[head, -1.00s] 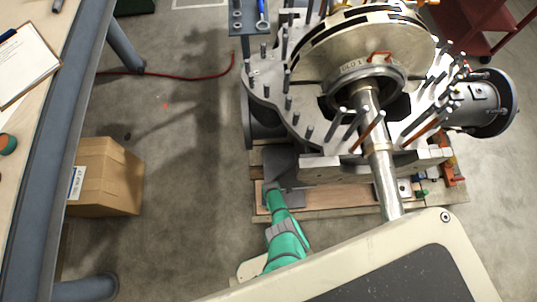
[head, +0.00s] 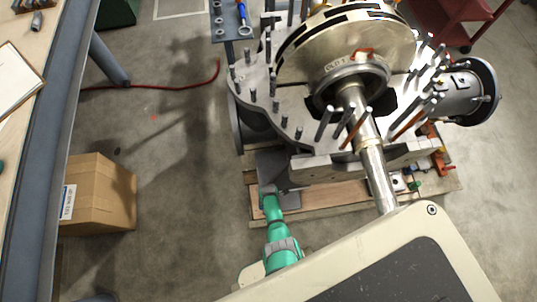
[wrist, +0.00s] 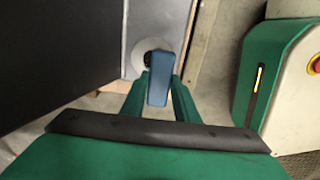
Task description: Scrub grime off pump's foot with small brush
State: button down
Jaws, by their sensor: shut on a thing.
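The pump (head: 300,125) is an open casing half with upright studs, a bladed impeller and a long shaft, standing on a wooden pallet. A grey plate at its lower left (head: 273,166) looks like its foot. My gripper (wrist: 160,88) has green fingers shut on a blue block, apparently the small brush's handle (wrist: 172,48). The block points away from me, over a grey surface (wrist: 150,20) with a pale round patch and a dark spot beside it. The bristles are hidden, so I cannot tell whether they touch. In the head view my green arm reaches down beside the plate.
A dark wall-like face (wrist: 60,50) fills the left of the wrist view. The wooden pallet (head: 325,198) lies under the pump. A cardboard box (head: 100,195) and a workbench (head: 50,120) stand at left. A red hose (head: 150,85) crosses the floor.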

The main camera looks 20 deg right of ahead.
jog(key=shift+w+d+r, duration=0.1)
jog(key=shift+r, duration=1.6)
jog(key=shift+w+r, duration=0.15)
jog(key=shift+r, duration=1.2)
jog(key=w+a+r+m, duration=0.5)
jog(key=w+a+r, duration=0.1)
jog(key=r, duration=0.4)
jog(key=w+a+r+m, duration=0.5)
jog(key=w+a+r, duration=0.2)
jog(key=r, duration=0.2)
jog(key=w+d+r+m, duration=0.1)
jog(key=w+r+m, duration=0.3)
jog(key=r, duration=0.8)
jog(key=shift+w+r+m, duration=0.15)
jog(key=shift+w+m, duration=0.25)
jog(key=shift+w, duration=0.35)
